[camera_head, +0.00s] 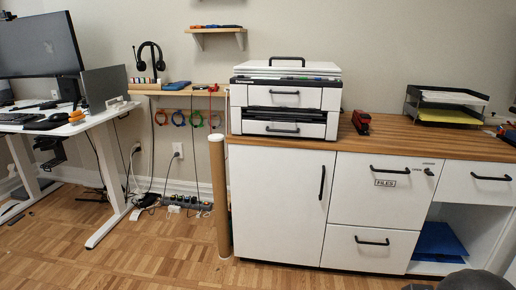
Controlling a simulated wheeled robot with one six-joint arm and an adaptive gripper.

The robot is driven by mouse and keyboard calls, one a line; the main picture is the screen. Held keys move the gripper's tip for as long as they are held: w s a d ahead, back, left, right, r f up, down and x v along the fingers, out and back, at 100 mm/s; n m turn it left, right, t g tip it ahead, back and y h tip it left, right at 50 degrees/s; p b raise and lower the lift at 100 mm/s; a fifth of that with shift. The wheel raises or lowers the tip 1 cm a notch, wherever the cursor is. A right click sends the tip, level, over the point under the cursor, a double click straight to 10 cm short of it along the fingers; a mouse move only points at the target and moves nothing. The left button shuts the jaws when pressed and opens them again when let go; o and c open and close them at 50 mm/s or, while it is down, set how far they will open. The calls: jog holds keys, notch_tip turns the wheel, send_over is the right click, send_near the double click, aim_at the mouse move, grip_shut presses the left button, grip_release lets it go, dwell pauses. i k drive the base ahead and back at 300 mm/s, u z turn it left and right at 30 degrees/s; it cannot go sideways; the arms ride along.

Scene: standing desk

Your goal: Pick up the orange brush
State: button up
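I cannot make out an orange brush for certain. A small orange item (76,115) lies on the white standing desk (108,113) at the left, close to a dark mouse; it is too small to tell what it is. My gripper does not show. A dark rounded shape at the bottom right edge may be part of my own arm.
A white cabinet (275,205) with a wooden top fills the right side. It carries a drawer unit (285,97), a red tool (361,122) and a black paper tray (445,112). The wooden floor at left front is open.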

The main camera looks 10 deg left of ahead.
aim_at(76, 116)
jog(key=i, duration=0.25)
jog(key=u, duration=2.15)
jog(key=i, duration=3.35)
jog(key=z, duration=0.05)
